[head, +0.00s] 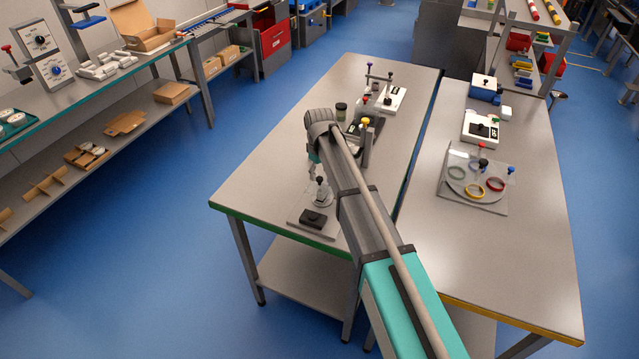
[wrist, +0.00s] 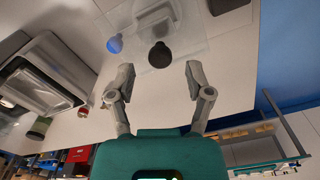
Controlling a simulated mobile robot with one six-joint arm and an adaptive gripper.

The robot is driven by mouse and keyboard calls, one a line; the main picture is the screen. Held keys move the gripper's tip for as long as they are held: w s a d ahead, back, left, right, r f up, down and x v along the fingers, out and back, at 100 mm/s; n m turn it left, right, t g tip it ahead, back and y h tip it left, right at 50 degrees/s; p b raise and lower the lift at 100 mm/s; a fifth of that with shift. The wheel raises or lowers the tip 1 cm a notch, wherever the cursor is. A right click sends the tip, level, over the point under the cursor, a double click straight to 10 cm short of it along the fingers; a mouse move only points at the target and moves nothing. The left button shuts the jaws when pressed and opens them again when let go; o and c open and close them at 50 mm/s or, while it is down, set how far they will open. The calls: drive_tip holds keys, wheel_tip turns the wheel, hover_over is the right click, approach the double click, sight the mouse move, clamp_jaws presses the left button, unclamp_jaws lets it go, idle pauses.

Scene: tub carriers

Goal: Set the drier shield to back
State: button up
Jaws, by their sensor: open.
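A station on the near end of the middle table holds a clear shield (head: 320,197) with a dark knob (head: 320,181) and a black block (head: 313,219) on its base plate. I take this to be the drier, but no label is readable. In the wrist view the clear shield (wrist: 183,42) carries a dark round knob (wrist: 160,55) and a blue knob (wrist: 115,44). My gripper (wrist: 159,75) is open, its fingertips apart on either side of the dark knob and a little short of it. No contact shows. In the head view my arm partly hides the gripper.
A grey-framed device (wrist: 50,78) and a green-topped jar (wrist: 39,127) are left in the wrist view. A white switch box (head: 384,99) stands farther back on the middle table. The right table holds a clear plate with coloured rings (head: 472,182). The middle table's left side is clear.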

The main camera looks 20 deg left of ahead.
sight(323, 183)
drive_tip(key=shift+f+b, duration=1.15)
drive_tip(key=shift+f, duration=0.3)
clamp_jaws()
